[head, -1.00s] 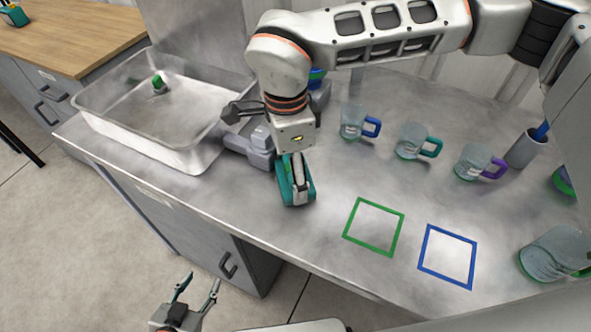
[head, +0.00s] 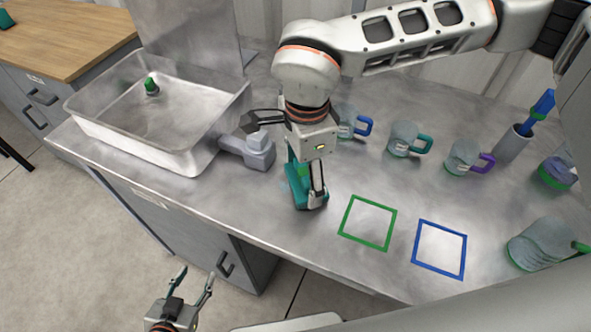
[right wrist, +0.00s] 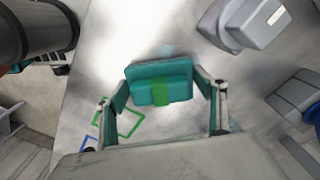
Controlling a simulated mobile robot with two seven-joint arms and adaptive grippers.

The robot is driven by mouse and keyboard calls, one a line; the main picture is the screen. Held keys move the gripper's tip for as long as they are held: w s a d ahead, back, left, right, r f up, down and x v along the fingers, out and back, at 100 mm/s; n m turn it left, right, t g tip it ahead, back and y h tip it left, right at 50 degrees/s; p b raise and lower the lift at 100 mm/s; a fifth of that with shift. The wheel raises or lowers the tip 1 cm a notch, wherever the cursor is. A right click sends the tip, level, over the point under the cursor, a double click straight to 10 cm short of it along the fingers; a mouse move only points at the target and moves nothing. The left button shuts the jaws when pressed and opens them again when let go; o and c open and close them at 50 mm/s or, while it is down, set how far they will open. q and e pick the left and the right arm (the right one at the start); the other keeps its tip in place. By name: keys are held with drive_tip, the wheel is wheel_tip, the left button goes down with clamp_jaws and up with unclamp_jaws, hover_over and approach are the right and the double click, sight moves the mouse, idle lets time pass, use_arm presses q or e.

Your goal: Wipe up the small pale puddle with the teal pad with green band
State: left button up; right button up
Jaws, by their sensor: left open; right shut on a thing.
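The teal pad with green band (right wrist: 160,83) is between the fingers of my right gripper (right wrist: 165,95), which is shut on it. In the head view the pad (head: 298,186) is low over or on the metal bench, partly hidden by the gripper. I cannot tell whether it touches the bench. A faint pale bluish patch (right wrist: 168,50), perhaps the small pale puddle, shows just beyond the pad in the right wrist view. I cannot make out a puddle in the head view. My left gripper (head: 194,280) is open and empty, in front of the bench.
A clear tub (head: 180,160) holding a small green-topped item stands at the bench's left. A grey device (head: 258,150) is beside the pad. Green (head: 368,222) and blue (head: 440,248) outlined squares lie to the right. Several glass mugs (head: 403,138) stand behind them.

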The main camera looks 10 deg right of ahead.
drive_tip(key=shift+s+d+f, duration=0.1)
drive_tip(key=shift+s+d, duration=0.4)
drive_tip(key=shift+d, duration=0.25)
drive_tip(key=shift+s+d+f, duration=0.1)
drive_tip(key=shift+s+d, duration=0.4)
drive_tip(key=shift+d, duration=0.2)
drive_tip(key=shift+r, duration=0.1)
drive_tip(key=shift+r+p, duration=1.35)
drive_tip(key=shift+r, duration=1.55)
drive_tip(key=shift+r, duration=0.1)
drive_tip(key=shift+r+p, duration=0.75)
drive_tip(key=shift+r, duration=0.65)
